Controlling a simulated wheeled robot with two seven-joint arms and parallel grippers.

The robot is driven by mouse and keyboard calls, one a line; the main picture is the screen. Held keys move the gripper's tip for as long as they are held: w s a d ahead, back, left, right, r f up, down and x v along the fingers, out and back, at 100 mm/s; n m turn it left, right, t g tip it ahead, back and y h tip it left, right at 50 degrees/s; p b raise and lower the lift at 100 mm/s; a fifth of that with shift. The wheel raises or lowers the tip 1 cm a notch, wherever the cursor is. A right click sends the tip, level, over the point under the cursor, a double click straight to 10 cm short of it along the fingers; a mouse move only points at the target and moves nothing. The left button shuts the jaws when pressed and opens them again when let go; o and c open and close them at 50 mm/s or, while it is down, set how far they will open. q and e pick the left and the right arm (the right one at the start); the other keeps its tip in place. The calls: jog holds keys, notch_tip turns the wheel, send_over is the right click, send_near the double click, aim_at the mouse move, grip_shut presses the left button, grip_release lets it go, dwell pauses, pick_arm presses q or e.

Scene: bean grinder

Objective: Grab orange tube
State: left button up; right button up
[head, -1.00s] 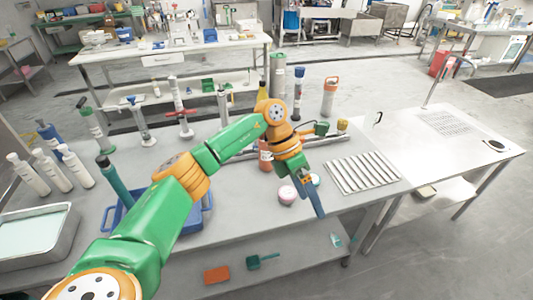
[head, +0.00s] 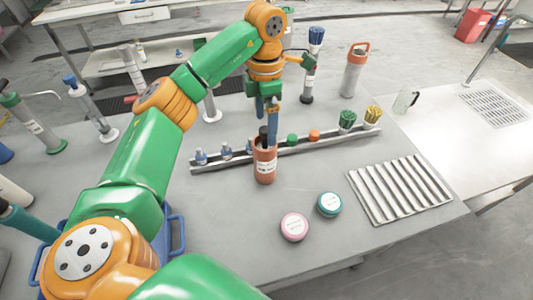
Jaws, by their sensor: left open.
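An orange-topped tube (head: 314,136) sits in a long metal rack (head: 340,134), to the right of a green-topped tube (head: 292,139). Only its top shows clearly. My left gripper (head: 269,136) points down near the middle of the rack, left of the orange top and apart from it. It is open, with no object seen held in it. Its blue fingers overlap the dark top of an orange-brown labelled container (head: 264,165) in the picture; I cannot tell whether they touch. My right gripper is not in view.
Blue-topped tubes (head: 226,150) fill the rack's left end; green (head: 347,121) and yellow (head: 373,115) brush-like items stand at its right. The grey table is clear around the jars.

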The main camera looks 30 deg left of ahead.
aim_at(265, 147)
pick_arm(q)
jog(key=shift+w+f, duration=0.1)
jog(key=shift+f, duration=0.55)
jog(key=f+p, duration=0.1)
jog(key=s+f, duration=0.1)
jog(key=f, duration=0.1)
jog(key=shift+d+f+p, duration=0.1)
jog(key=shift+f+p, duration=0.1)
jog(key=shift+p, duration=0.2)
jog(key=f, duration=0.3)
jog(key=shift+w, duration=0.25)
jog(key=shift+s, duration=0.1)
jog(key=c, duration=0.5)
grip_shut()
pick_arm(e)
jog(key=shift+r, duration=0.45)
